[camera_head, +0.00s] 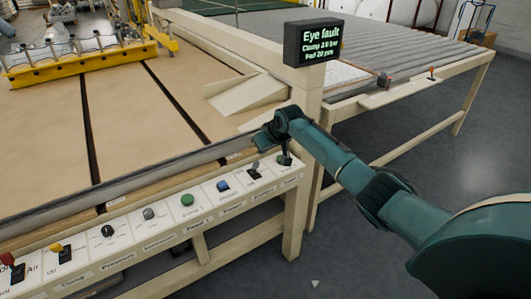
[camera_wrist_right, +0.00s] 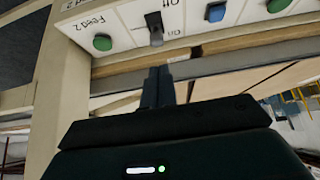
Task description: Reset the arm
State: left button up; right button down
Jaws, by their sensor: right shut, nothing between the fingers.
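My right gripper (camera_head: 264,140) comes in from the right and is above the right end of the white control panel (camera_head: 165,240). In the right wrist view its two dark fingers (camera_wrist_right: 158,72) are together, with nothing between them. The fingertips appear close to a black toggle switch (camera_wrist_right: 154,28) marked On and Off, with a visible gap in the picture. A green button (camera_wrist_right: 103,42) labelled Feed 2 and a blue button (camera_wrist_right: 216,12) flank that switch. My left gripper is in neither view.
A black display (camera_head: 313,42) reading "Eye fault" stands on a post beside my right arm. A table with brown boards (camera_head: 130,120) lies behind the panel. A grey roller conveyor (camera_head: 390,50) is at the back right. Open floor lies to the right.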

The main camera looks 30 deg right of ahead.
jog(key=shift+w+r, duration=0.1)
dwell(0.5)
jog(key=s+a+f+n+g+y, duration=0.1)
jog(key=s+a+f, duration=0.55)
jog(key=s, duration=0.25)
jog(key=s+a+f+n+g, duration=0.1)
jog(key=s+a+f+n, duration=0.1)
jog(key=s+a+f, duration=0.5)
jog(key=s+r+m+g+h, duration=0.1)
jog(key=s+r, duration=0.3)
jog(key=s, duration=1)
jog(key=s+r+m, duration=0.1)
jog(key=s+r, duration=0.2)
jog(key=s, duration=1)
jog(key=w+a+f+t+y, duration=0.1)
jog(key=w+a+f+t, duration=0.1)
jog(key=f, duration=0.3)
jog(key=w+a+f+t+y, duration=0.1)
jog(key=w+a+f+t, duration=0.2)
jog(key=a+f, duration=0.1)
jog(key=shift+f+n+t, duration=0.4)
jog(key=shift+f, duration=0.25)
jog(key=shift+s+d, duration=0.1)
jog(key=shift+d, duration=0.1)
